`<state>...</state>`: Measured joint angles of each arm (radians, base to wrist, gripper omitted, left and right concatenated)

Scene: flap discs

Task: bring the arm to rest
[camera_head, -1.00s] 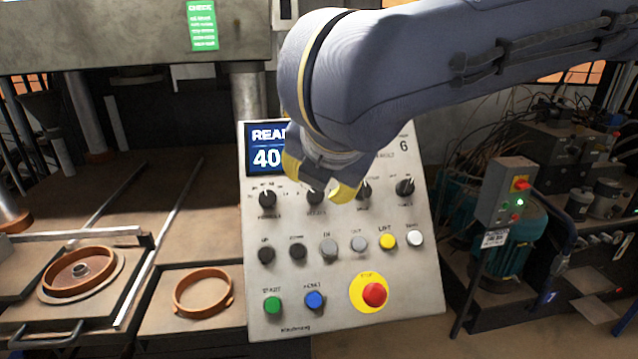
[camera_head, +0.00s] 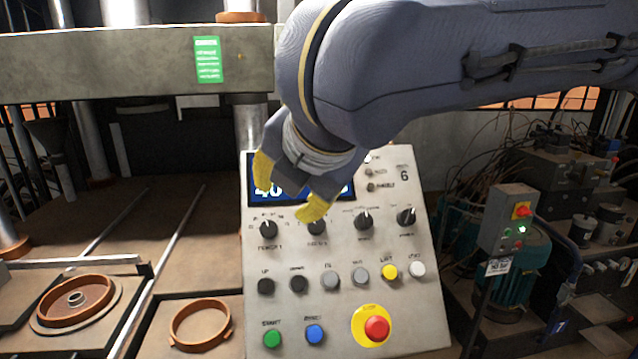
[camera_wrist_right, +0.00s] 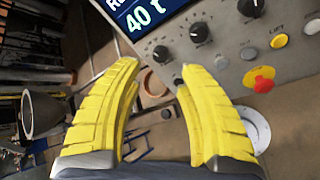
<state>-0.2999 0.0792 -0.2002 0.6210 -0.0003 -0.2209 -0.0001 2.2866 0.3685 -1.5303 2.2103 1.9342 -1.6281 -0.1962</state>
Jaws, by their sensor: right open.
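My right gripper (camera_head: 288,188) has yellow fingers and hangs in front of the upper left of the grey control panel (camera_head: 400,325). It is open and empty. In the right wrist view the two yellow fingers (camera_wrist_right: 156,95) stand apart with nothing between them. The gripper and my right arm hide part of the panel's blue display (camera_head: 335,190), which shows in the wrist view (camera_wrist_right: 145,18) as well. From these views I cannot tell how far the fingertips are from the panel. My left gripper is not in view.
The panel carries dark knobs (camera_head: 364,220), a green button (camera_head: 271,338), a blue button (camera_head: 314,334) and a red stop button (camera_head: 376,328). Orange rings (camera_head: 200,325) lie on the press bed at left. A grey switch box (camera_head: 508,218) and machinery stand at right.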

